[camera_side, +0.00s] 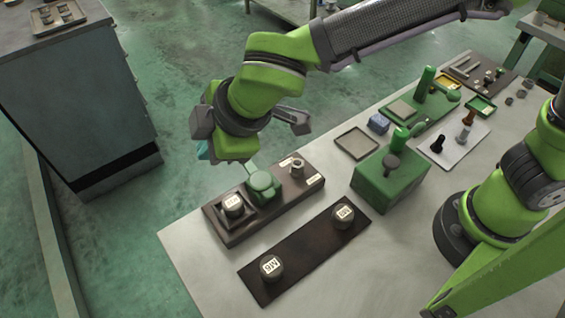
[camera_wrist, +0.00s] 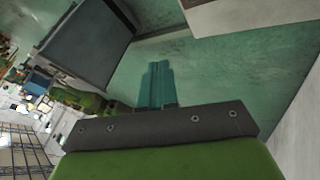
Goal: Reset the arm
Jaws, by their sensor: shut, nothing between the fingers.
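My gripper (camera_side: 203,150) hangs above the far left edge of the table, just beyond the dark block with the green part. Its teal fingers are partly hidden behind the green wrist in the side view. In the wrist view the teal fingers (camera_wrist: 158,84) lie together, with nothing between them. The gripper is apart from everything on the table.
The dark block (camera_side: 225,237) with a green clamp (camera_side: 263,185) and a capped M5 piece is nearest. A dark mat (camera_side: 300,262) holds two labelled round pieces. A green box (camera_side: 385,190) with a lever stands mid-table. A grey cabinet (camera_side: 75,105) stands left across the floor.

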